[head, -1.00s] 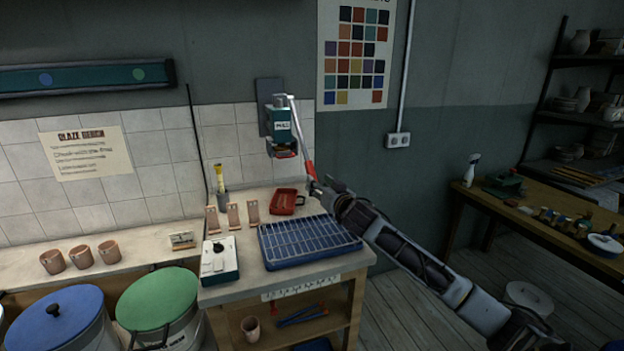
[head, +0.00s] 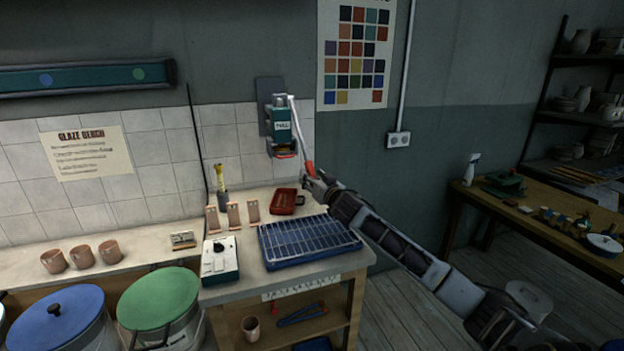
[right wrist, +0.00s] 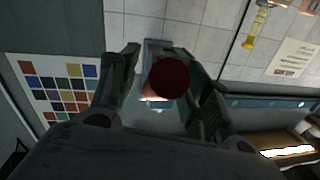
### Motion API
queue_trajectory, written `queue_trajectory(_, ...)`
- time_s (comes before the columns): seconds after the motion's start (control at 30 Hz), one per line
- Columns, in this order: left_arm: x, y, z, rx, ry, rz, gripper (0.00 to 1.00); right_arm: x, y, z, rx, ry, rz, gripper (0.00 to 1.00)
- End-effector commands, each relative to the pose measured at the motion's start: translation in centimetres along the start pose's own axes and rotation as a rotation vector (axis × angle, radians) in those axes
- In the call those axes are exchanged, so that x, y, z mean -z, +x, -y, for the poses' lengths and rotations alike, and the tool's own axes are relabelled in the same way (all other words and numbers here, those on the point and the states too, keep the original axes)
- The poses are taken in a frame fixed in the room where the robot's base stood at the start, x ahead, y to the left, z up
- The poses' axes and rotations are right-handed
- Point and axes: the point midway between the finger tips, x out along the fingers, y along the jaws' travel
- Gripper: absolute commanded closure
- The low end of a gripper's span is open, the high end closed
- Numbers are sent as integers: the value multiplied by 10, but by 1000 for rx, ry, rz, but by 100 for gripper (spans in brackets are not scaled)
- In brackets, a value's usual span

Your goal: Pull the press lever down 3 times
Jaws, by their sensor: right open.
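The press (head: 281,126) is a green wall-mounted unit on a grey back plate above the bench. Its lever (head: 298,128) is a pale bar that hangs down along the press's right side and ends in a red handle (head: 309,168). My right gripper (head: 312,178) is at the lower end of that handle. In the right wrist view, the handle's round dark-red end (right wrist: 170,78) sits between the open fingers of my right gripper (right wrist: 162,88), with room on both sides. The press behind it is partly hidden. My left gripper is not in view.
Below the press, the bench holds a blue rack tray (head: 310,262), a red tray (head: 286,202), a white-and-green box (head: 220,262) and several clay pieces. Lidded bins (head: 160,300) stand at the front left. A side table (head: 540,226) is at the right.

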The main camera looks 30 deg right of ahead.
Motion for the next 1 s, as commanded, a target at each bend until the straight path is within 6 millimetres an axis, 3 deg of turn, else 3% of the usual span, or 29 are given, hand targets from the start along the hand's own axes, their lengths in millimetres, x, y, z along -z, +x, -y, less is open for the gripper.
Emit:
queue_trajectory(0.47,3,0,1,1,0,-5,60,0,4,0,0,0,0,52)
queue_trajectory(0.83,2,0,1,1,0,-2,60,0,4,0,0,0,0,99)
queue_trajectory(1.0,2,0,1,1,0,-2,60,0,4,0,0,-1,0,100)
